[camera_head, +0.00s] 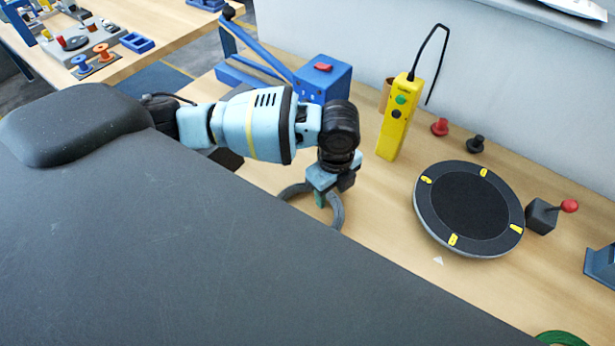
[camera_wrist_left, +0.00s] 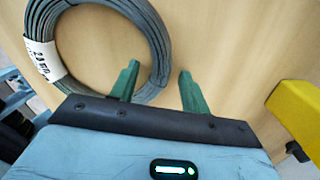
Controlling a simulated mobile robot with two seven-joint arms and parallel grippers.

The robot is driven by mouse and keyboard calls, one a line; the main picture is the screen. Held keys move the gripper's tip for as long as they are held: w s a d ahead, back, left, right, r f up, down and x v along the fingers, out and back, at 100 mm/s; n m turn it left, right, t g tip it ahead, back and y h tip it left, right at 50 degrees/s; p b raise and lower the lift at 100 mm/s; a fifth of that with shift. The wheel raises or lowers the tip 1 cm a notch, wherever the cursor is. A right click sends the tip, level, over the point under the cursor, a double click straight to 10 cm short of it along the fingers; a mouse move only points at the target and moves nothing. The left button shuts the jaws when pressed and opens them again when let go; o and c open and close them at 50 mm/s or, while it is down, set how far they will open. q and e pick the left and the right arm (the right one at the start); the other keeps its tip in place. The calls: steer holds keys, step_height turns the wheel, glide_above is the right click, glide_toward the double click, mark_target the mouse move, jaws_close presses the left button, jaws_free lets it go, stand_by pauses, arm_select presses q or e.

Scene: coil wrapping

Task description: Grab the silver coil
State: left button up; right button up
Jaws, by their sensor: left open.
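The silver coil (camera_head: 337,212) lies on the wooden table under my left gripper in the head view, partly hidden by the gripper and by my dark body panel. In the left wrist view the grey coil (camera_wrist_left: 158,38) is a ring of wound wire with a white label (camera_wrist_left: 46,60). My left gripper (camera_wrist_left: 158,80) is open, with two green fingers apart. The left finger overlaps the coil's right side in the picture and the right finger is over bare table. I cannot tell whether either finger touches the coil. My right gripper is not in view.
A yellow control box (camera_head: 392,125) and a blue box with a red button (camera_head: 323,80) stand behind the gripper. A round black turntable (camera_head: 469,207) is to the right, beside a red-knobbed lever (camera_head: 569,206). A green coil (camera_head: 560,338) shows at the bottom right.

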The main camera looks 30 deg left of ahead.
arm_select(q)
jaws_close()
steer(key=shift+r, duration=0.1)
stand_by(0.4)
step_height(320, 180, up, 10)
steer(key=shift+p, duration=0.3)
